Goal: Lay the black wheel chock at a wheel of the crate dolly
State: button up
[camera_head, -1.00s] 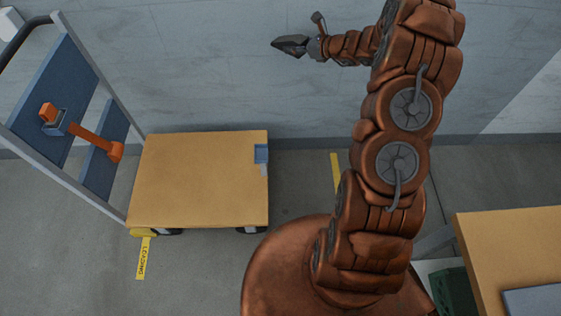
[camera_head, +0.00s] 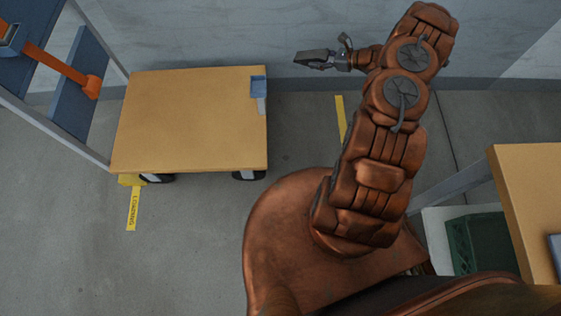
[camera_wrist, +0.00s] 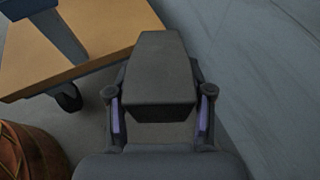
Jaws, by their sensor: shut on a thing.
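The black wheel chock (camera_wrist: 160,75) is held in my gripper (camera_wrist: 160,118), between its two fingers, in the wrist view. In the head view the chock (camera_head: 313,57) is a dark wedge at the tip of my gripper (camera_head: 330,60), to the right of the crate dolly and near the wall. The crate dolly (camera_head: 190,120) has a flat wooden deck and dark wheels. Two wheels show under its near edge, one at the left (camera_head: 158,178) and one at the right (camera_head: 249,175). One dolly wheel (camera_wrist: 68,97) also shows in the wrist view. The far wheels are hidden under the deck.
A blue panelled rack with an orange strap (camera_head: 62,68) stands at left. A wooden table (camera_head: 525,200) and green crate (camera_head: 482,243) are at right.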

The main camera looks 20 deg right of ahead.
jog(key=s+a+f+n+g+y+b, duration=0.1)
jog(key=s+f+b, duration=0.4)
jog(key=s+f, duration=0.4)
jog(key=s+a+f+n+g+y+b, duration=0.1)
jog(key=s+f+b, duration=0.4)
jog(key=s+f, duration=0.5)
jog(key=s+a+f+n+g+b, duration=0.1)
jog(key=s+f+b, duration=0.5)
jog(key=f, duration=1.2)
jog(key=shift+s+a+f+n+g+y, duration=0.15)
jog(key=shift+s+n+g, duration=0.1)
jog(key=shift+s, duration=0.5)
jog(key=shift+s+n+g+y, duration=0.1)
jog(key=shift+s+n+g, duration=0.2)
jog(key=shift+s, duration=0.4)
jog(key=shift+s+a+f+n+g+y, duration=0.15)
jog(key=shift+s+n+g, duration=0.1)
jog(key=shift+s, duration=0.5)
jog(key=shift+a, duration=0.15)
jog(key=b, duration=0.5)
send_over(286, 177)
jog(key=shift+w, duration=0.1)
jog(key=shift+f+b, duration=1.2)
jog(key=shift+f, duration=0.55)
jog(key=shift+f, duration=0.15)
jog(key=o, duration=1.4)
jog(key=shift+c, duration=0.2)
